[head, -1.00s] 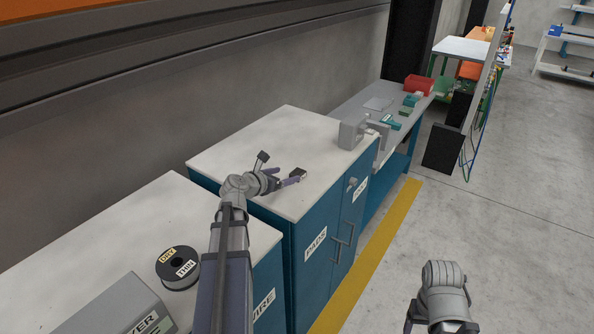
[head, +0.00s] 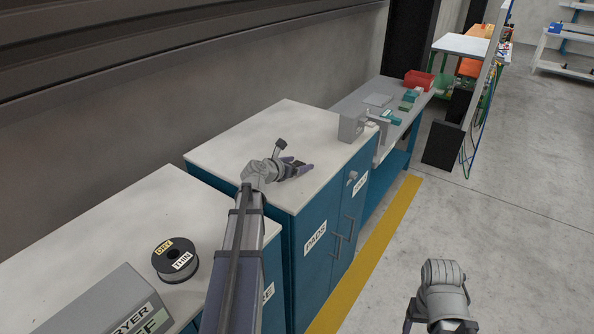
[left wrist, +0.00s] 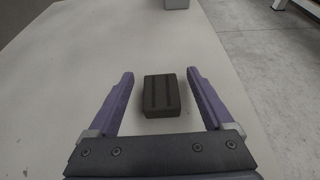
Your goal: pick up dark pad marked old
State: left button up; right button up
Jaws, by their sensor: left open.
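A dark, ridged block-shaped pad (left wrist: 162,96) lies on the white cabinet top in the left wrist view. It sits between the spread fingers of my left gripper (left wrist: 160,88), with a gap on both sides. No mark on the pad can be read from here. In the head view my left gripper (head: 298,167) is low over the cabinet labelled PADS, and its fingers mostly hide the pad. My right gripper's fingertips are not visible; only part of my right arm shows at the lower right.
The cabinet top (head: 235,150) is mostly bare around the gripper. A grey device (head: 352,126) stands at its far right end. A spool (head: 175,262) and a dryer box (head: 115,308) are on the nearer cabinet. A red bin (head: 419,80) is on the far bench.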

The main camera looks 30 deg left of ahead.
pick_arm(q)
jog(key=shift+s+r, duration=0.1)
grip_shut()
dwell(0.5)
